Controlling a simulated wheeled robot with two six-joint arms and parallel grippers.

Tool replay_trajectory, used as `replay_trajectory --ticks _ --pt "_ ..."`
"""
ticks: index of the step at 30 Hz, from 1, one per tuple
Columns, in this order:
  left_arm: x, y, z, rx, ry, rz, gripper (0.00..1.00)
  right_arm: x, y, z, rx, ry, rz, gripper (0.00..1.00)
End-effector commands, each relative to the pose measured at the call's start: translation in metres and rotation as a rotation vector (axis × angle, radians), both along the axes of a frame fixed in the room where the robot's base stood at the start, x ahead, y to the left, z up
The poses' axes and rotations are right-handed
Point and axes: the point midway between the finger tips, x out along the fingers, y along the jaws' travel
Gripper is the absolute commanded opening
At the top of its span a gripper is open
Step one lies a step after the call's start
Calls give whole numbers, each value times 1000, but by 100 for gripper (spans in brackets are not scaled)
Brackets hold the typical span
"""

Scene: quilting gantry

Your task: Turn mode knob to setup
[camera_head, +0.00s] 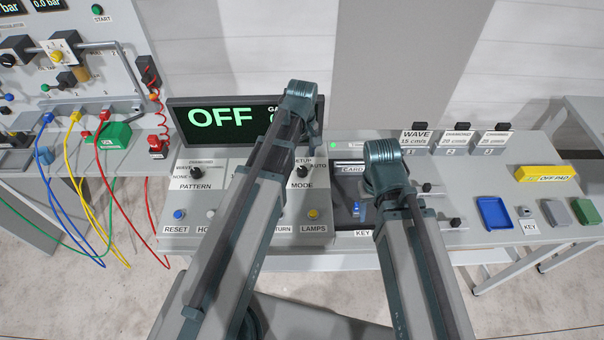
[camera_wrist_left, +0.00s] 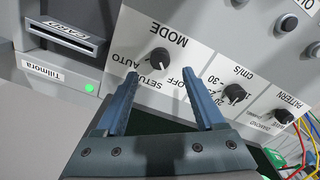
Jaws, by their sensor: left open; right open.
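The mode knob (camera_head: 303,172) is a black knob on the grey control panel, with SETUP and AUTO printed near it and MODE below. It also shows in the left wrist view (camera_wrist_left: 160,56), where OFF is printed near it too. I cannot tell the height gap. In the head view my left arm hides its gripper. My right gripper is out of sight behind its arm.
The display (camera_head: 235,122) reads OFF. The pattern knob (camera_head: 196,172) is left of the mode knob, with a speed knob (camera_wrist_left: 234,93) between. The card slot (camera_wrist_left: 66,38) is beside the mode label. Buttons line the panel's front.

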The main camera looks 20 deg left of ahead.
Motion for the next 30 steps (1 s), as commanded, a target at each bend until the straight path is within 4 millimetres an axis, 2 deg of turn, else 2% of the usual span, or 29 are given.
replay_trajectory --ticks 1,10,15,23,25,30 --pt "0 0 -15 0 0 0 71 0 0 -15 -1 0 2 51" --pt "0 0 -55 0 0 0 71 0 0 -55 -1 0 2 51" --pt "0 0 -64 0 0 0 71 0 0 -64 -1 0 2 51" --pt "0 0 -63 0 0 0 71 0 0 -63 -1 0 1 51" --pt "0 0 -63 0 0 0 64 0 0 -63 -1 0 1 51" --pt "0 0 -63 0 0 0 33 0 0 -63 -1 0 1 51"
